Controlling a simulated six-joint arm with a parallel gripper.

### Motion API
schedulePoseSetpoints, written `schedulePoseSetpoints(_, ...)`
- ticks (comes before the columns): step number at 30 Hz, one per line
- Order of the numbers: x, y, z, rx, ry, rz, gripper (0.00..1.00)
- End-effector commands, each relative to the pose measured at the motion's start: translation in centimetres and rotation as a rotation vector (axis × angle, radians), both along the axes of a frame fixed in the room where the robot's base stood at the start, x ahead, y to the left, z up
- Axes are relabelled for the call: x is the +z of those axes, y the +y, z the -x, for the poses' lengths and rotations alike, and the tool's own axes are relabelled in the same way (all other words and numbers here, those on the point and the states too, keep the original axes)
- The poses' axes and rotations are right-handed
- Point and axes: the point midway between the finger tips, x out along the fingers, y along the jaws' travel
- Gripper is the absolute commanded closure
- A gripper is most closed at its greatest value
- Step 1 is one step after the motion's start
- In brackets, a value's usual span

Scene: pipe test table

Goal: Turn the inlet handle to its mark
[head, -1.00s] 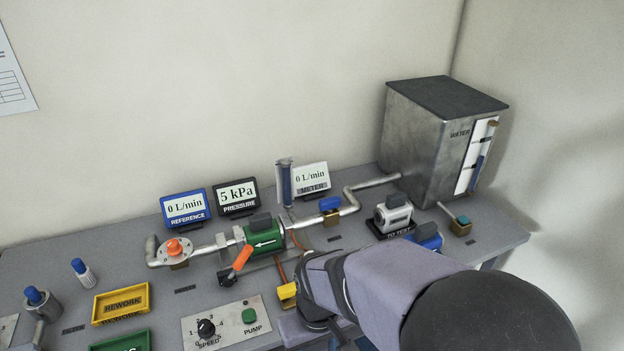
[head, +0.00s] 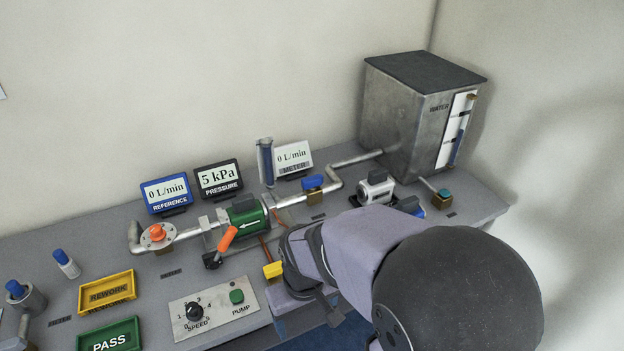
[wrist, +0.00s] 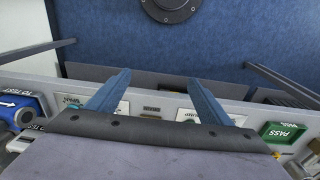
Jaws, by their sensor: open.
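A blue handle (head: 312,182) sits on the pipe on the tank side of the green meter (head: 249,219). An orange round handle (head: 157,233) sits on the pipe at the other end. No label shows which one is the inlet handle, and I cannot make out a mark beside either. My gripper is at the front edge of the table, mostly hidden behind my arm in the head view. In the wrist view my gripper (wrist: 160,80) is open, its two blue fingers apart with nothing between them. It is away from both handles.
An orange lever (head: 228,238) stands by the green meter. A control panel (head: 213,311), a yellow REWORK tray (head: 107,291) and a green PASS tray (head: 108,336) lie in front. The water tank (head: 405,125) is back right. A blue part (wrist: 18,112) shows at the wrist view's left.

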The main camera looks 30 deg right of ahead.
Motion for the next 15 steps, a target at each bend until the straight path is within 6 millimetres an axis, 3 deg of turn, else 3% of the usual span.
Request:
schedulePoseSetpoints(5, -0.8, -4.4, -7.6, -0.057, -0.191, 0.073, 0.27)
schedulePoseSetpoints(12, 0.0, -13.5, -21.9, -0.099, -0.612, 0.150, 0.27)
schedulePoseSetpoints(15, 0.8, -16.5, -26.5, -0.083, -0.776, 0.140, 0.27)
